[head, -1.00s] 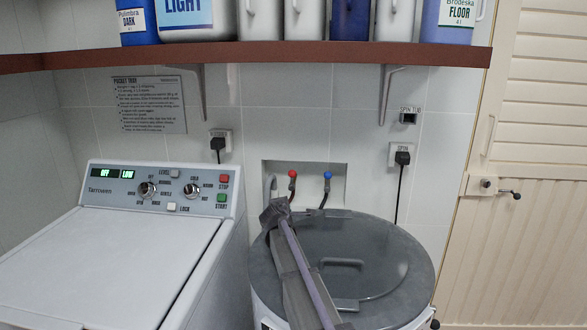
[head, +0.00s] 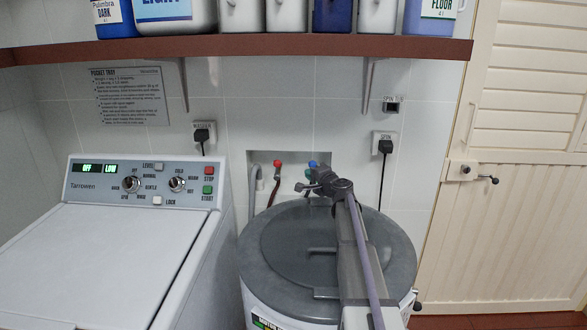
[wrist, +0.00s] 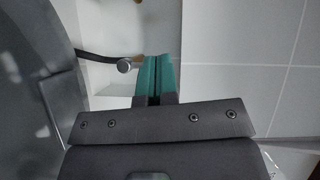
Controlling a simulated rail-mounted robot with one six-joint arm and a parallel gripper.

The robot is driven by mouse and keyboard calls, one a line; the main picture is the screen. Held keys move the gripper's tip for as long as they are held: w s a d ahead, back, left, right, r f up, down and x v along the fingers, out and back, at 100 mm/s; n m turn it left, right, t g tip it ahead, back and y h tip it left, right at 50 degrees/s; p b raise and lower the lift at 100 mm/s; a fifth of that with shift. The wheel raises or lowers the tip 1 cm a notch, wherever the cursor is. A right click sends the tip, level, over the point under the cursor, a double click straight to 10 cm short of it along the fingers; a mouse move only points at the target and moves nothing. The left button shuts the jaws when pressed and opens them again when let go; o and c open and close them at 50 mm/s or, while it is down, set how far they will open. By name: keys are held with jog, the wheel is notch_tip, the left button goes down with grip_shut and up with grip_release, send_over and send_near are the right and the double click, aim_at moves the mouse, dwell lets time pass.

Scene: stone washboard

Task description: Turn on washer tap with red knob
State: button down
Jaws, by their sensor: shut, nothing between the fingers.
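The red-knobbed tap (head: 278,163) sits in a wall recess in the head view, with a dark red hose below it. A blue-knobbed tap (head: 313,164) is to its right. My arm's end is in front of the blue tap's lower part, to the right of the red knob. In the wrist view my gripper (wrist: 155,58) has teal fingers closed together with nothing between them. A metal fitting with a black hose (wrist: 125,66) shows just left of the fingertips; I cannot tell which tap it belongs to. No red knob shows in the wrist view.
A round grey-lidded spin tub (head: 285,245) stands below my arm. A white washer (head: 110,250) is on the left. A brown shelf (head: 230,45) with several bottles runs above. A power plug (head: 385,146) and cord are right of the recess.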

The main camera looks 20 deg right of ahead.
send_near(277, 170)
jog(key=w+d+r, duration=0.2)
jog(key=w+d, duration=0.2)
jog(key=d, duration=0.1)
jog(key=w+a, duration=0.1)
jog(key=w+a+b, duration=0.1)
jog(key=a, duration=0.1)
jog(key=shift+w+a, duration=0.2)
jog(key=shift+w, duration=0.05)
jog(key=shift+w+a+r, duration=0.15)
jog(key=shift+w+a, duration=0.15)
jog(key=shift+a, duration=0.1)
